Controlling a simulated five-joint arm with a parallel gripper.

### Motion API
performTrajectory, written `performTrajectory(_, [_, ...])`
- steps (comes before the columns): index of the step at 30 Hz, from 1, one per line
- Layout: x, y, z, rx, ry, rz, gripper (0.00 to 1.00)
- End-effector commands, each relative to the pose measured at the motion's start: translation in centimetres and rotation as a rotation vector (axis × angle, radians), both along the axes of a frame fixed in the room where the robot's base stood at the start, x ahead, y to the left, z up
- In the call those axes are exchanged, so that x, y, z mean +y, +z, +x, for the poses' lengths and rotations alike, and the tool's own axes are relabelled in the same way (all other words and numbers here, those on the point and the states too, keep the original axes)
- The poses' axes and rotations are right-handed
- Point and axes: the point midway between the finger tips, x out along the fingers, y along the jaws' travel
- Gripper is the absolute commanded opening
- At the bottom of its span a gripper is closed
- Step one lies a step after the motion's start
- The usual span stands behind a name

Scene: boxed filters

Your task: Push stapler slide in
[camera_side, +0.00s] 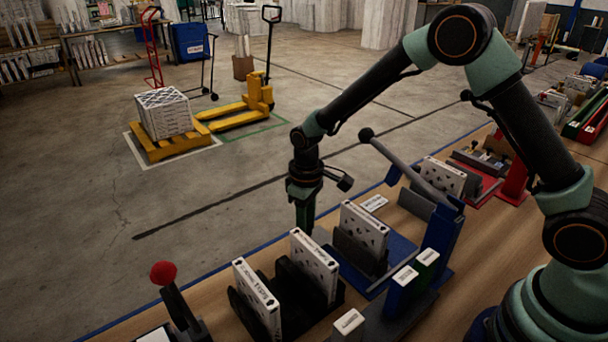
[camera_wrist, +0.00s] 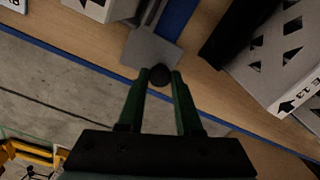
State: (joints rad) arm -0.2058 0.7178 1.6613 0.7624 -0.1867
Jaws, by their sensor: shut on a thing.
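The stapler is a blue frame (camera_side: 443,225) with a raised grey lever (camera_side: 410,165) ending in a black ball. Its blue base holds a white boxed filter (camera_side: 364,228) in a dark holder. In the wrist view, a grey slide plate (camera_wrist: 152,48) lies by a blue strip, with a black round knob (camera_wrist: 160,75) at its near edge. My gripper (camera_wrist: 160,78) has its green fingers closed on this knob. In the side view, my gripper (camera_side: 303,228) points down at the bench's far edge, left of the boxed filter. The knob is hidden there.
Two boxed filters stand in black holders, one (camera_side: 256,298) nearer the camera and one (camera_side: 313,265) beside the stapler. A red-knobbed lever (camera_side: 165,274) stands at lower left.

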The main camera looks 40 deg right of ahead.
Motion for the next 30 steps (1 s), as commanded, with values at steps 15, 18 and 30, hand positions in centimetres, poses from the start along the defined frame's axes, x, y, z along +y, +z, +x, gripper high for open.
performTrajectory(15, [-6.2,0.2,0.1,-0.002,-0.005,0.0,0.0])
performTrajectory(18, [-7.6,0.1,0.1,-0.002,-0.004,0.0,0.0])
performTrajectory(30, [-8.9,0.1,0.1,-0.002,-0.004,0.0,0.0])
